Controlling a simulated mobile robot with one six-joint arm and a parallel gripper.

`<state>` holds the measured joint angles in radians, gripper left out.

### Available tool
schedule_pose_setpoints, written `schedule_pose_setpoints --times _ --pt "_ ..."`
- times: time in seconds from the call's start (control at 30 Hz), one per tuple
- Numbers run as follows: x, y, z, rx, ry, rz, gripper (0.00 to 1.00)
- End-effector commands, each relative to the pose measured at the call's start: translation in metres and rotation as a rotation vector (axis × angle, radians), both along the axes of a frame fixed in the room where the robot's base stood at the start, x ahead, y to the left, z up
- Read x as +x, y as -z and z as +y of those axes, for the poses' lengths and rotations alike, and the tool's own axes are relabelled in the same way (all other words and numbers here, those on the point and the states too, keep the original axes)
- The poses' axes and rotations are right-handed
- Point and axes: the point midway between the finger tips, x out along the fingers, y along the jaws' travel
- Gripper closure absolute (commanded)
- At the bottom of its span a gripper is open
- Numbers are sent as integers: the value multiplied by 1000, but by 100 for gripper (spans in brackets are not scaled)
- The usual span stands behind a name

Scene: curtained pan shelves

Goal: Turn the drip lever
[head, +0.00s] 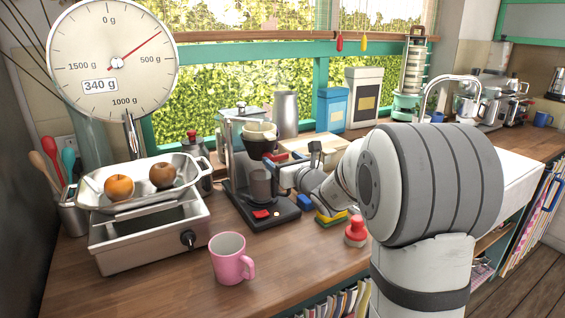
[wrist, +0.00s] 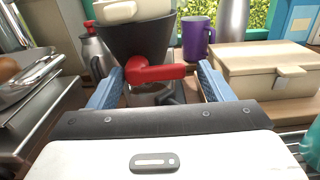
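The coffee maker (head: 236,165) stands on the wooden counter in the head view, with a dark cone (wrist: 140,40) under a cream filter holder. In the wrist view, the red drip lever (wrist: 155,73) sticks out sideways below the cone. My gripper (wrist: 159,74) is open, with one blue finger to each side of the lever. The lever's ends come close to both fingers; I cannot tell whether they touch.
A scale (head: 150,235) with fruit stands left, and a pink mug (head: 230,259) in front. A cream box (wrist: 265,68) and purple mug (wrist: 197,38) stand behind to the right in the wrist view. A sponge (head: 331,219) and red-knobbed object (head: 356,230) lie near my arm.

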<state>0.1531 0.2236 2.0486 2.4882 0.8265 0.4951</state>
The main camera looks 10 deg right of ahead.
Motion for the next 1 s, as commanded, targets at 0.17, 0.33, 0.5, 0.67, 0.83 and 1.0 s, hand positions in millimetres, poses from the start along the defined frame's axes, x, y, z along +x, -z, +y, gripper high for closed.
schedule_pose_setpoints --times 0.17,0.33,0.5,0.67,0.83,1.0 --pt "0 2 1 -3 -2 3 14" --pt "-1 3 2 -5 -3 6 14" --pt "-3 4 1 -5 -4 7 14" --pt "-9 4 -1 -5 -3 6 14" --pt "-15 5 -3 -5 -3 7 14" --pt "-20 5 -4 -7 -4 7 14"
